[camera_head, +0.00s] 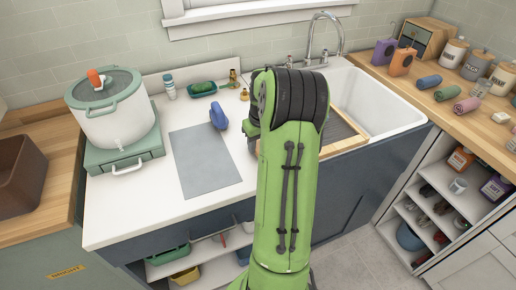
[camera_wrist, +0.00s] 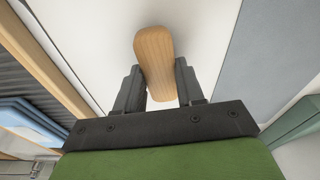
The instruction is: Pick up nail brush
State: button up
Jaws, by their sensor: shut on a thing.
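The nail brush (camera_wrist: 154,45) shows in the wrist view as a rounded, light wooden body; no bristles show from this angle. My gripper (camera_wrist: 157,84) has its two dark fingers closed on the brush's sides. White counter (camera_wrist: 90,45) lies beneath it; I cannot tell whether the brush still touches it. In the head view my green arm hides the gripper and the brush.
A grey mat (camera_head: 205,163) lies left of my arm, with a blue item (camera_head: 218,117) at its top right. A white pot (camera_head: 115,120) stands at left. The sink (camera_head: 375,98) and a wood-framed tray (camera_head: 345,143) are at right. Small bottles stand behind.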

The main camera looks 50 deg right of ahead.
jog(key=shift+c, duration=0.5)
notch_tip(320, 180, up, 10)
jog(key=p, duration=0.2)
jog(key=shift+p, duration=0.3)
